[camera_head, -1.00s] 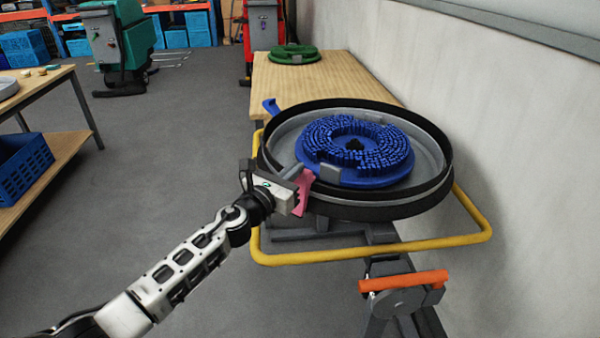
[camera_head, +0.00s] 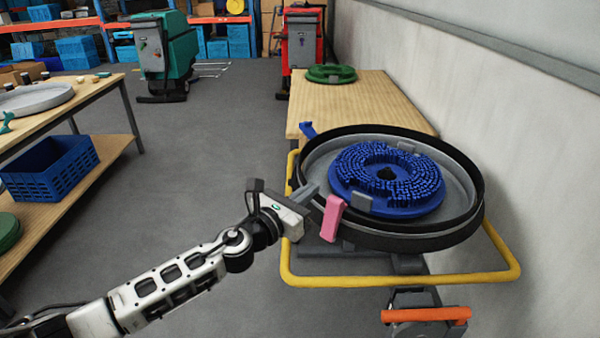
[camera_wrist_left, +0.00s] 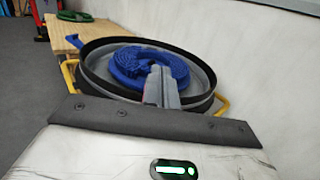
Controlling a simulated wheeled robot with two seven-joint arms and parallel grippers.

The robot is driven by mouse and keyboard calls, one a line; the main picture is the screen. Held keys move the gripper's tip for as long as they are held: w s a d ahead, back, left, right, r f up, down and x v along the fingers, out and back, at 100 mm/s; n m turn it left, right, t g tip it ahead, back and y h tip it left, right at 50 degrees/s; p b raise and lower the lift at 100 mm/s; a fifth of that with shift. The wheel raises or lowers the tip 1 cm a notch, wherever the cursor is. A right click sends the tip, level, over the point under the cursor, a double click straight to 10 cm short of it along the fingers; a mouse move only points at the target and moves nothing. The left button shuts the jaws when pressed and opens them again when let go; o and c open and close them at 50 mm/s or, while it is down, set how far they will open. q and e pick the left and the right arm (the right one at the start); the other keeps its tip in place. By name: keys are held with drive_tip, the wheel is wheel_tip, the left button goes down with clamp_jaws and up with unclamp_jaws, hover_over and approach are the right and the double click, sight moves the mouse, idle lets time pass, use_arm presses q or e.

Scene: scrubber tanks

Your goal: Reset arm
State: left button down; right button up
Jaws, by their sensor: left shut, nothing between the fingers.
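My left arm comes in from the lower left. Its gripper (camera_head: 308,195) is shut and empty, just left of a pink clip (camera_head: 332,217) on the rim of a round black-edged tank (camera_head: 460,222). In the left wrist view the shut fingers (camera_wrist_left: 162,88) point toward the tank (camera_wrist_left: 93,72), and the pink clip is mostly hidden behind them. A blue bristled disc brush (camera_head: 386,205) lies inside the tank. A blue clip (camera_head: 308,131) sits on the tank's far left edge. My right gripper is not in view.
A yellow rail (camera_head: 400,280) surrounds the tank's stand, with an orange handle (camera_head: 426,314) below. A wooden table (camera_head: 375,100) with a green disc (camera_head: 330,73) stands behind, along the wall. A blue crate (camera_head: 50,168) is on the left bench's shelf. Open floor lies between.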

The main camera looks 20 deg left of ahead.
use_arm(q)
drive_tip(key=shift+s+a+r, duration=0.15)
drive_tip(key=shift+s+r, duration=0.35)
drive_tip(key=shift+r, duration=0.2)
drive_tip(key=shift+s+a+r, duration=0.15)
drive_tip(key=shift+s+r, duration=0.3)
drive_tip(key=shift+r, duration=0.2)
drive_tip(key=s+d+f+m+g+y, duration=0.1)
drive_tip(key=s+f+m+g+y, duration=0.1)
drive_tip(key=s+f+m, duration=1.1)
drive_tip(key=s+d+f+m+g+y, duration=0.2)
drive_tip(key=s+f+m+g, duration=0.3)
drive_tip(key=s+f+m, duration=0.7)
drive_tip(key=s+m, duration=0.1)
drive_tip(key=m, duration=0.8)
drive_tip(key=shift+s+f, duration=0.35)
drive_tip(key=shift+s, duration=0.05)
